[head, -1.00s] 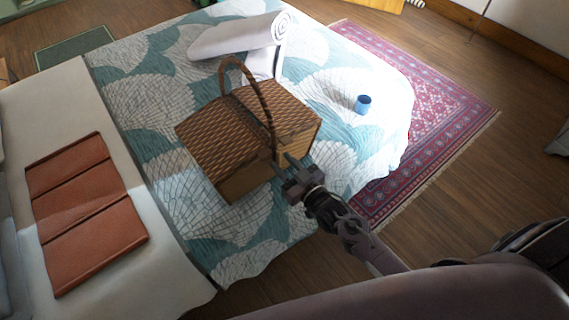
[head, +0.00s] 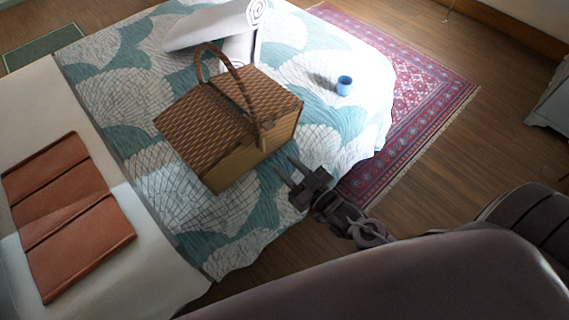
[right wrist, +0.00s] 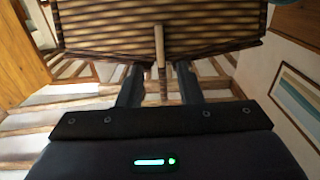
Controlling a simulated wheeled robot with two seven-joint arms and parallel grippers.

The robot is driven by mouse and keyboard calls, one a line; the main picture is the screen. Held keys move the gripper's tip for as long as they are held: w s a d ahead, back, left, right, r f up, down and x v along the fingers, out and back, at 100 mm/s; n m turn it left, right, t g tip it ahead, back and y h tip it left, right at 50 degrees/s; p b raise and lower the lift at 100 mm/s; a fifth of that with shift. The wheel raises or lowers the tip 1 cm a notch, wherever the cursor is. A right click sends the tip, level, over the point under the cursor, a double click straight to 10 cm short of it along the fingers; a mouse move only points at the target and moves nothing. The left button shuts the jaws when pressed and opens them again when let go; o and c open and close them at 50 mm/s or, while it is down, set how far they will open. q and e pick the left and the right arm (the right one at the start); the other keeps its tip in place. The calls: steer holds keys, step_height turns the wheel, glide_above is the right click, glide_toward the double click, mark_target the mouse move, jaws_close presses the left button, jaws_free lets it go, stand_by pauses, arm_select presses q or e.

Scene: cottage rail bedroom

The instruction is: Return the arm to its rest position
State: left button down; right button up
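My right gripper (head: 286,172) is above the near edge of the bed, just right of and apart from the wicker picnic basket (head: 222,157). Its two fingers are spread with nothing between them in the head view. In the right wrist view the open fingers (right wrist: 158,84) point toward the basket (right wrist: 160,25), whose woven side fills the top of the picture. The basket stands closed on the bed with its handle up. My left gripper is not in view.
The bed (head: 184,201) has a patterned cover. A red rug (head: 430,90) is on the floor beyond.

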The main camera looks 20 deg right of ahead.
steer(key=shift+f, duration=0.1)
stand_by(0.3)
steer(key=s+d+f+m+g+h, duration=0.15)
steer(key=s+f+g, duration=0.3)
steer(key=f, duration=0.85)
steer(key=s+d+f+g+h, duration=0.3)
steer(key=s+f, duration=0.2)
steer(key=f, duration=0.8)
steer(key=s+f+g, duration=0.2)
steer(key=s+f, duration=0.3)
steer(key=s, duration=0.3)
steer(key=s+f+g+h, duration=0.1)
steer(key=s+f+g, duration=0.2)
steer(key=s+f, duration=0.2)
steer(key=s+f+g, duration=0.3)
steer(key=s+f, duration=0.3)
steer(key=s, duration=0.5)
steer(key=shift+s+d+h, duration=0.15)
steer(key=shift+s+h, duration=0.2)
steer(key=shift+g, duration=0.25)
